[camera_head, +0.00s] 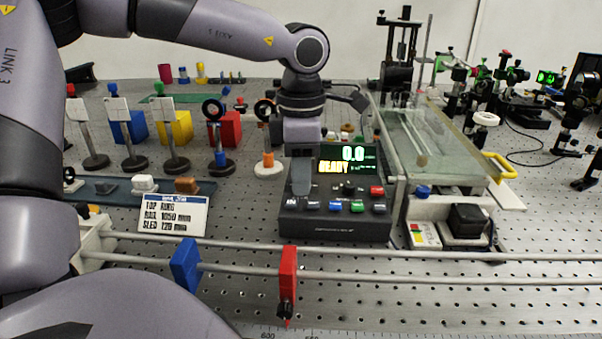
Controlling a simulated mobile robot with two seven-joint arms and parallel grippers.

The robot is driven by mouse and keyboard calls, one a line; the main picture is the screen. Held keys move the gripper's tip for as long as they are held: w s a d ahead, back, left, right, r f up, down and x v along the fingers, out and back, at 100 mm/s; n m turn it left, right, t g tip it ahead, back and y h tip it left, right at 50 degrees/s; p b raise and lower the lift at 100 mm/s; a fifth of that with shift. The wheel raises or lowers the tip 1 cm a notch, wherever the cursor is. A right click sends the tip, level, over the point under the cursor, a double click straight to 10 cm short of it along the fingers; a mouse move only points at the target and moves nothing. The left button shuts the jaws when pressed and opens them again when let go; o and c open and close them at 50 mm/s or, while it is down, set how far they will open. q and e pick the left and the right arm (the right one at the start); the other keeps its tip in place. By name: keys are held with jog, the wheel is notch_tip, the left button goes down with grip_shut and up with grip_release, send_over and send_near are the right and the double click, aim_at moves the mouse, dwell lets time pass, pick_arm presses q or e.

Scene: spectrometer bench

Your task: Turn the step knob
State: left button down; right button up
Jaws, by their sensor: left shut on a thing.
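A dark control box (335,228) stands on the perforated bench in the middle. Its lit display (352,160) reads "0.0" in green and "READY" in yellow. Several coloured buttons (357,206) sit on its sloping front. My left gripper (301,187) reaches down from above to the left part of the box's front and covers the left edge of the display. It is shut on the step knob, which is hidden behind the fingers. My right gripper is not in view.
Two rails (350,269) run across the front, with a blue block (186,265) and a red block (288,272). A white sign (173,214) stands left of the box. Posts with optics (222,145) stand behind. A glass-topped unit (432,150) is on the right.

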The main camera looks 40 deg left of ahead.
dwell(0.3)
pick_arm(q)
jog(key=c, duration=1)
grip_release()
jog(key=shift+r, duration=0.1)
notch_tip(320, 180, up, 7)
jog(key=shift+r+p, duration=0.1)
jog(key=shift+p, duration=0.25)
